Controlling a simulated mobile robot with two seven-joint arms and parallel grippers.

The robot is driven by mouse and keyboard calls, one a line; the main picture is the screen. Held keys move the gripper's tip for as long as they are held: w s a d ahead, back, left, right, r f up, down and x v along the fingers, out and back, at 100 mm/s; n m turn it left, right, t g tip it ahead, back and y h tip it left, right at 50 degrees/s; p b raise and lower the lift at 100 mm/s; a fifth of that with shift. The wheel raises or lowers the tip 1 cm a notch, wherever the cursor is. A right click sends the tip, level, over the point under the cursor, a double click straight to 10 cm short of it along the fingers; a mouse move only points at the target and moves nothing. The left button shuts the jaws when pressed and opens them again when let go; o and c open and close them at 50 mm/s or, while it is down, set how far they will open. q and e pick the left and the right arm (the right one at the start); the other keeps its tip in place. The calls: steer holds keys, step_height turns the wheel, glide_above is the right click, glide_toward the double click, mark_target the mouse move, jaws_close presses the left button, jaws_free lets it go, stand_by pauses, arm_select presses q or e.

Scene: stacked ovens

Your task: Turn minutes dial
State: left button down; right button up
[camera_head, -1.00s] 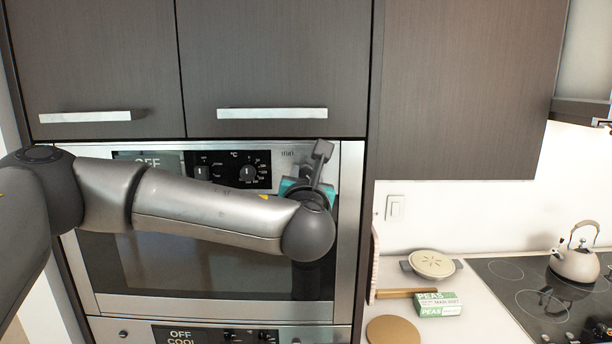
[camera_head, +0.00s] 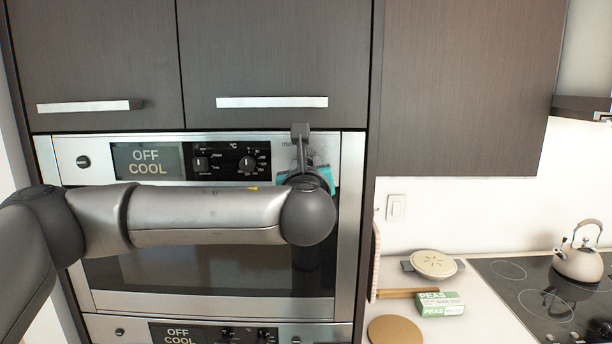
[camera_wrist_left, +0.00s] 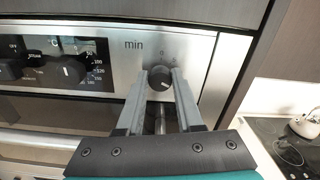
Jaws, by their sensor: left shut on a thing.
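The minutes dial (camera_wrist_left: 160,79) is a dark round knob with a white pointer line, on the upper oven's steel panel below the "min" label in the left wrist view. My left gripper (camera_wrist_left: 160,84) has its two grey fingers on either side of this dial and is shut on it. In the head view my left gripper (camera_head: 302,150) is at the right end of the panel, and my wrist hides the dial there. My right gripper is in neither view.
The upper oven's display (camera_head: 147,162) reads OFF COOL, with two more dials to its right (camera_head: 246,163). Cabinet handles (camera_head: 272,102) stick out just above. A counter at the right holds a peas box (camera_head: 441,304) and a pie dish (camera_head: 433,263); a kettle (camera_head: 577,262) stands on the stove.

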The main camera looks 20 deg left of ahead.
arm_select(q)
steer(key=n+b, duration=0.1)
steer(key=n, duration=0.1)
steer(key=n+b, duration=0.2)
steer(key=n, duration=0.1)
steer(key=shift+f+n, duration=0.2)
steer(key=shift+n, duration=0.1)
steer(key=n+b, duration=0.2)
steer(key=n, duration=0.3)
steer(key=shift+n, duration=0.3)
steer(key=n+b, duration=0.2)
steer(key=n, duration=0.9)
steer(key=shift+b, duration=0.35)
steer(key=shift+n, duration=0.4)
steer(key=c, duration=0.5)
jaws_free()
steer(key=shift+r, duration=0.1)
steer(key=shift+c, duration=0.2)
